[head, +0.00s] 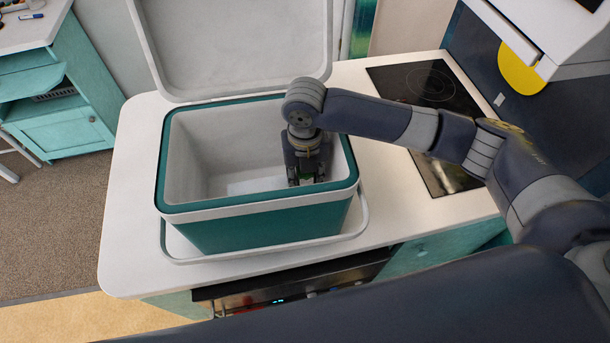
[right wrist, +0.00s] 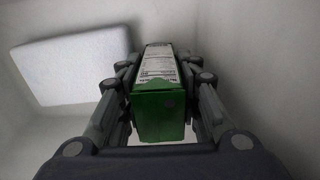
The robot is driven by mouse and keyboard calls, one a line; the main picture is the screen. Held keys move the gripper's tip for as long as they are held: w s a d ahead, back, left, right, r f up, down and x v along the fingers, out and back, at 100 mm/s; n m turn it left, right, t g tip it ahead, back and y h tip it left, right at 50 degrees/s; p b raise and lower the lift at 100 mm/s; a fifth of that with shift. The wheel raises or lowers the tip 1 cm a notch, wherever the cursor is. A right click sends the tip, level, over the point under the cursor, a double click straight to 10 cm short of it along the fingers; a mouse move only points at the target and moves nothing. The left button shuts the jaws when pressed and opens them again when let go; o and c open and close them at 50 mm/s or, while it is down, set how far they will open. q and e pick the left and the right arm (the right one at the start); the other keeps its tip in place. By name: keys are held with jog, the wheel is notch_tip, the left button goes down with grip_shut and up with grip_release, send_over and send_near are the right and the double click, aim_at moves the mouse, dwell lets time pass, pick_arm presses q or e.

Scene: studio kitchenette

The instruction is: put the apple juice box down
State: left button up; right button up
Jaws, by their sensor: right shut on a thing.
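The apple juice box (right wrist: 160,100) is a green carton with a white printed side, seen in the right wrist view between the fingers. My right gripper (head: 305,178) points down inside the teal cool box (head: 270,228), near its right end. It is shut on the juice box, which shows in the head view only as a small green patch at the fingertips. I cannot tell whether the carton touches the cool box floor. My left gripper is not in view.
The cool box stands on a white counter (head: 130,220) with its lid (head: 240,45) open at the back. A flat white block (right wrist: 70,65) lies inside it, left of the carton. The left part of the interior looks free. A black hob (head: 425,90) is to the right.

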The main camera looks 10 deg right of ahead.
jog(key=o, duration=0.9)
jog(key=shift+r, duration=0.1)
notch_tip(320, 180, up, 11)
jog(key=b, duration=0.3)
jog(key=shift+r, duration=0.55)
